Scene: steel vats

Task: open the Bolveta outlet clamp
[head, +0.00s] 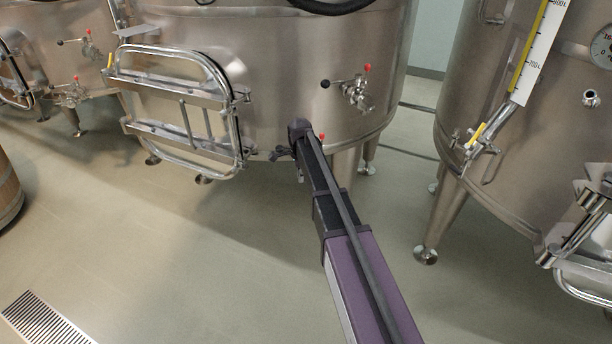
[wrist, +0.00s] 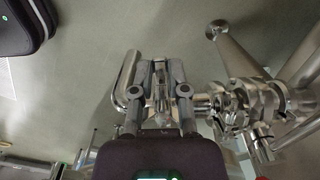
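My gripper (wrist: 159,74) is at the bottom outlet of the middle steel vat (head: 290,75). In the wrist view its two fingers stand close together, with a thin shiny metal piece (wrist: 160,85) between them. I cannot tell whether they touch it. A rounded chrome part (wrist: 127,78) lies just left of the fingers. The outlet fittings with a clamp-like ring (wrist: 238,106) are just right of them. In the head view my arm hides most of the outlet; a small metal fitting (head: 282,153) shows left of its end. No name label is readable.
A framed hatch door (head: 180,142) is left of my arm, and a red-handled sample valve (head: 355,92) is above right. Another vat (head: 520,110) stands on the right. A vat leg (wrist: 235,50) rises near my gripper. Open floor (head: 190,270) lies in front.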

